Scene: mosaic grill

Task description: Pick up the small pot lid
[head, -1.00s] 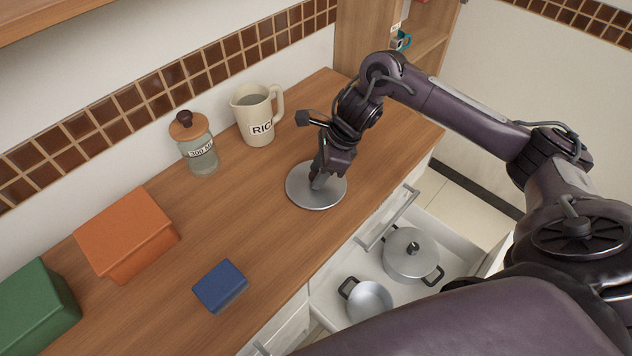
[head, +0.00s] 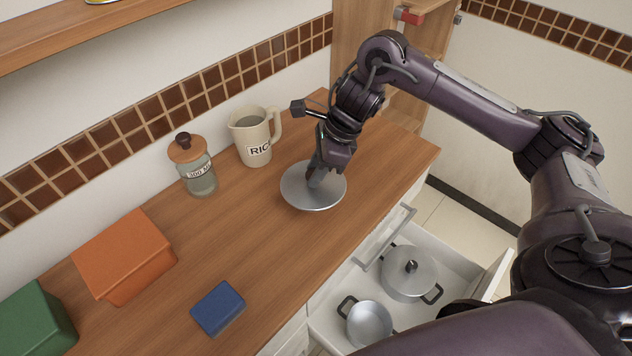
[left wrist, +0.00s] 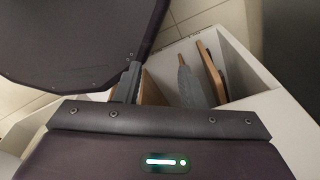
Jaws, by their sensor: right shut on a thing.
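The small pot lid (head: 304,194) is a round grey metal disc at the counter's right part in the head view. My right gripper (head: 318,174) comes down on it from above and is shut on its knob, which the fingers hide. The lid looks slightly tilted; I cannot tell clearly how far it is off the counter. A small open pot (head: 369,323) without a lid stands in the open drawer below.
A lidded pot (head: 409,273) shares the open drawer (head: 458,262). On the counter (head: 225,240) are a rice jug (head: 253,138), a glass jar (head: 199,176), an orange box (head: 125,255), a green box (head: 35,322) and a blue box (head: 218,307). The left wrist view shows boards (left wrist: 212,72) in a compartment.

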